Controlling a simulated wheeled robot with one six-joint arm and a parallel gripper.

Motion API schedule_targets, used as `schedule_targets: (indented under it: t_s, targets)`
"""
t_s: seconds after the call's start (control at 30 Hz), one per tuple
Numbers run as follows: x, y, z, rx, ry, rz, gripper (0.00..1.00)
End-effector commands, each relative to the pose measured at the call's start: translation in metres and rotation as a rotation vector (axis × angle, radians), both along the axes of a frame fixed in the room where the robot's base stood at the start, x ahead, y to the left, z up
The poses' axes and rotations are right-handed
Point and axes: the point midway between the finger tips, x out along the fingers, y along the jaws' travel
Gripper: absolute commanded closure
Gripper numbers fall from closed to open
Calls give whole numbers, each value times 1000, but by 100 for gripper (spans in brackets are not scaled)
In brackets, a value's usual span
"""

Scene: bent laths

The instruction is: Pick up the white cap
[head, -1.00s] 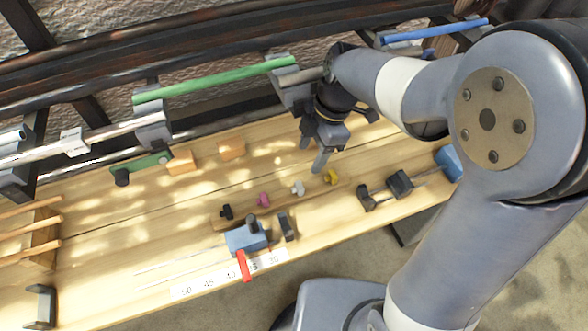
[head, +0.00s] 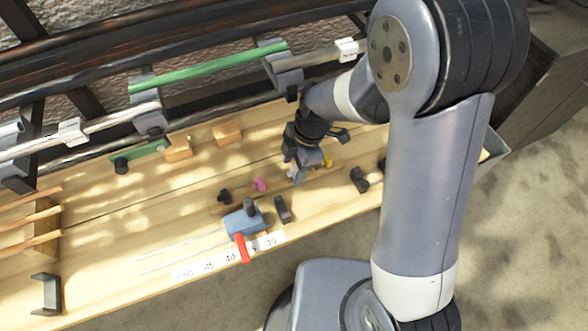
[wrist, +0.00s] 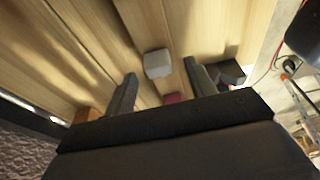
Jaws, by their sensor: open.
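The white cap (wrist: 157,66) shows in the wrist view as a small pale block ahead of my fingertips, roughly centred between them. In the head view its place in the row of caps is largely covered by my fingers. My gripper (wrist: 161,72) is open, with one finger on each side of the cap in the picture and nothing held. In the head view my gripper (head: 295,166) points down low over the bench by the row. I cannot tell whether a finger touches the cap.
A pink cap (head: 259,184) and a black cap (head: 224,196) stand left of my gripper, and a yellow cap (head: 327,160) just right. A blue block (head: 238,222) with a red marker (head: 242,249) sits in front. Orange blocks (head: 227,132) stand behind. A green lath (head: 210,67) lies on brackets.

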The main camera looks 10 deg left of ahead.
Motion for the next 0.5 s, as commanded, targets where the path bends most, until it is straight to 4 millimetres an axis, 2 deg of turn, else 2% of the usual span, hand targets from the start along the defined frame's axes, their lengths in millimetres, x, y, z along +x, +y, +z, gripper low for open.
schedule_targets:
  t_s: [0.2, 0.5]
  targets:
    - [0, 0, -1, 1, -1, 0, 47]
    - [0, 0, -1, 0, 0, -1, 72]
